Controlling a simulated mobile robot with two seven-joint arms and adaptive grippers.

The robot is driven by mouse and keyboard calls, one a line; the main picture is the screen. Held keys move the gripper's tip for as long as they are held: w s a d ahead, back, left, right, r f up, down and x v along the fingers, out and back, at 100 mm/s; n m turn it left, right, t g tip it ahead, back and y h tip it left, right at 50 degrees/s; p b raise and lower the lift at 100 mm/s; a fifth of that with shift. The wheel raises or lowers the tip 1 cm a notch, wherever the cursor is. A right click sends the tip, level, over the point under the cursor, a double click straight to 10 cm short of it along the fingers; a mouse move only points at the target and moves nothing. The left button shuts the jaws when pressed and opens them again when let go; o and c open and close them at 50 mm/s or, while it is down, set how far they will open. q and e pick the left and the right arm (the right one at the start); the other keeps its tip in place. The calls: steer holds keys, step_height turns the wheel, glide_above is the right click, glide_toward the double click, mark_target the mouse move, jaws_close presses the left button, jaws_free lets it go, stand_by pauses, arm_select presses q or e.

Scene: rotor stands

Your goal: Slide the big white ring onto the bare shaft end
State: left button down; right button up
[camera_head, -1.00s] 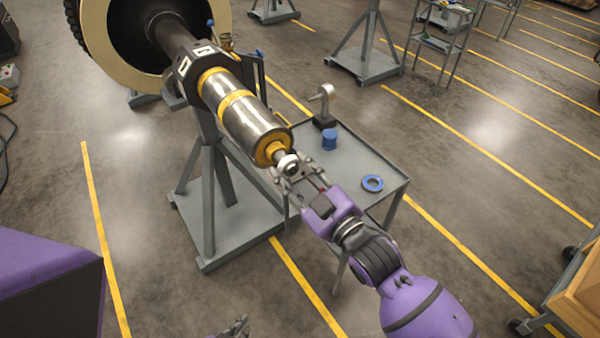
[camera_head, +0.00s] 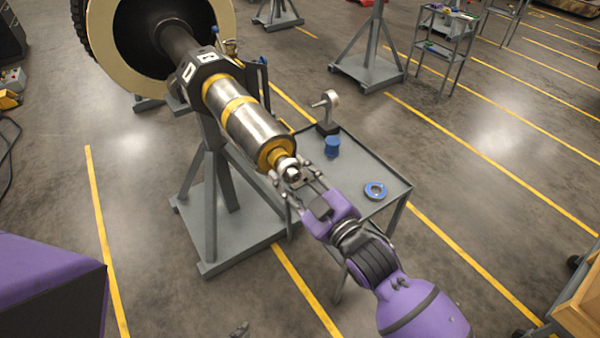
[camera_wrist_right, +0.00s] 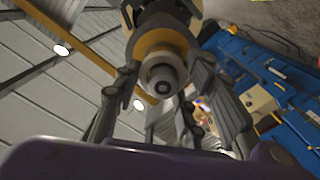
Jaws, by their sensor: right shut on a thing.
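The shaft (camera_head: 250,118) is steel with yellow bands and points toward me from a dark hub. The big white ring (camera_head: 286,162) is around its narrow end, close to the yellow end collar (camera_head: 275,150). A rounded silver tip (camera_head: 292,174) shows on the near side of the ring. My right gripper (camera_head: 292,178) is shut on the ring, with fingers on both sides of the shaft end. In the right wrist view the pale ring (camera_wrist_right: 162,72) encircles the shaft end between the fingers. Only a small tip of my left gripper (camera_head: 240,330) shows at the bottom edge.
A grey stand (camera_head: 212,190) carries the shaft. Beside it, a grey table (camera_head: 350,205) holds a blue cylinder (camera_head: 332,147), a blue ring (camera_head: 375,190) and a metal fixture (camera_head: 327,112).

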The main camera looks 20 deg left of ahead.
steer(key=shift+w+a, duration=0.2)
steer(key=shift+a, duration=0.05)
steer(key=shift+w+a, duration=0.4)
steer(key=shift+a, duration=0.15)
steer(key=o, duration=1.2)
steer(key=shift+c, duration=0.2)
steer(key=shift+o, duration=0.4)
steer(key=o, duration=0.4)
